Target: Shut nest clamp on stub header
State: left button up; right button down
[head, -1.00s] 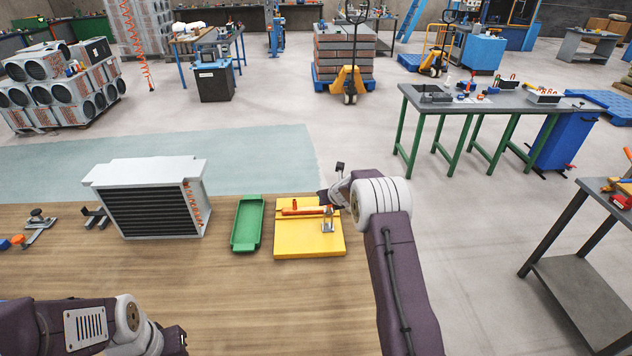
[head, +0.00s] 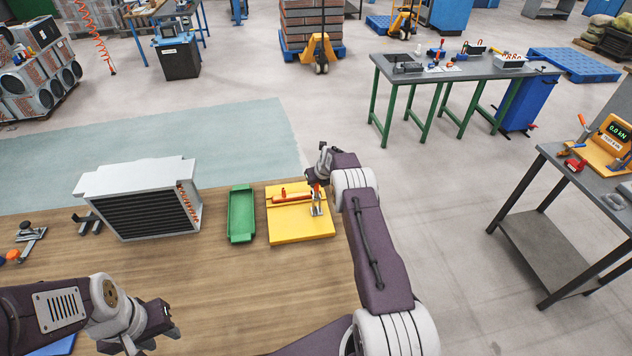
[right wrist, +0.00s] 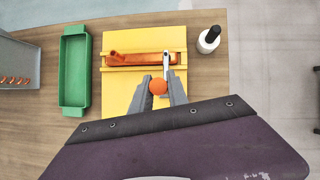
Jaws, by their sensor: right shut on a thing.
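The yellow nest board (head: 300,232) lies on the wooden bench; it also shows in the right wrist view (right wrist: 118,92). The orange stub header (head: 291,197) lies along the nest's groove, and in the right wrist view it (right wrist: 135,60) runs across the board. The metal nest clamp (head: 317,207) stands at the header's right end; its arm (right wrist: 166,65) shows in the right wrist view. My right gripper (right wrist: 160,88) is shut on the clamp's orange-tipped handle (right wrist: 158,86). My left gripper (head: 162,328) hangs over the front of the bench, away from the nest; its opening is unclear.
A green tray (head: 242,215) lies just left of the nest, with a finned grey unit (head: 140,200) beyond it. A white bottle with a black top (right wrist: 208,40) stands close to the board's right side in the wrist view.

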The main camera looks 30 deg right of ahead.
dwell(0.4)
jog(key=c, duration=1.3)
grip_release()
jog(key=shift+w, duration=0.1)
jog(key=shift+r, duration=0.1)
jog(key=shift+s+r, duration=0.2)
jog(key=shift+r, duration=0.15)
jog(key=b+v, duration=0.2)
jog(key=v, duration=0.6)
jog(key=shift+b, duration=0.4)
jog(key=shift+a, duration=0.1)
